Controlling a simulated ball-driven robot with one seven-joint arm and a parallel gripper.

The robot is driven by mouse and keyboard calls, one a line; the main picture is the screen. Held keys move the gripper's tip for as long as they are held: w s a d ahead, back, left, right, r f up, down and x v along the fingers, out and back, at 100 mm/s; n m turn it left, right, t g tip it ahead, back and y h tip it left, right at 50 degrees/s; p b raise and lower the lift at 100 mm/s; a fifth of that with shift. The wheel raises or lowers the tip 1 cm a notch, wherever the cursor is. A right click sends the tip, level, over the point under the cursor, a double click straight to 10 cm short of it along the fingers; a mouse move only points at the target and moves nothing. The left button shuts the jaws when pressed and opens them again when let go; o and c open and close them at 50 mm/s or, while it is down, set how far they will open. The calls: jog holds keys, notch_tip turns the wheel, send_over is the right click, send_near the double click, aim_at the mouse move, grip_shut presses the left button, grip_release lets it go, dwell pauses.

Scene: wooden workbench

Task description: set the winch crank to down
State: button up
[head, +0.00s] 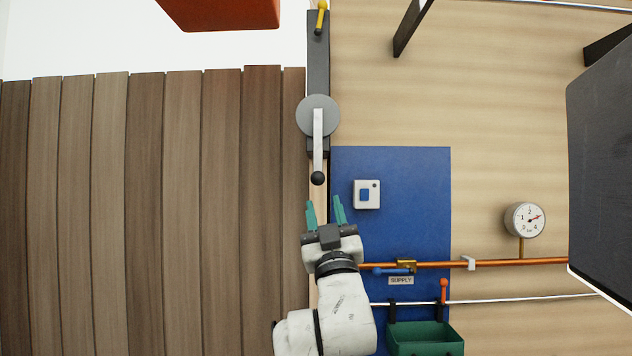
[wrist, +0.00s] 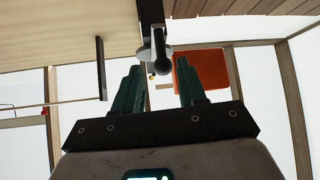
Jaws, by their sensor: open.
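The winch (head: 306,103) is a grey disc mounted on a dark rail at the bench edge. Its light grey crank (head: 318,140) points toward the bottom of the head view and ends in a black knob (head: 318,178). My gripper (head: 325,202) has two teal fingers, spread apart and empty, just below the knob in the head view. In the wrist view the dark knob (wrist: 160,52) shows beyond and between the fingertips of my gripper (wrist: 162,82), apart from them. The knob and crank hide part of the disc there.
A blue panel (head: 410,225) carries a small switch box (head: 367,194) right of my gripper. A copper pipe (head: 490,264) with a valve and a gauge (head: 525,219) runs to the right. A green bin (head: 425,340) is lower right. A yellow-handled part (head: 321,18) is above the winch.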

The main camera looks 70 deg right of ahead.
aim_at(317, 179)
jog(key=p+x, duration=0.2)
jog(key=x, duration=0.7)
grip_shut()
dwell(0.4)
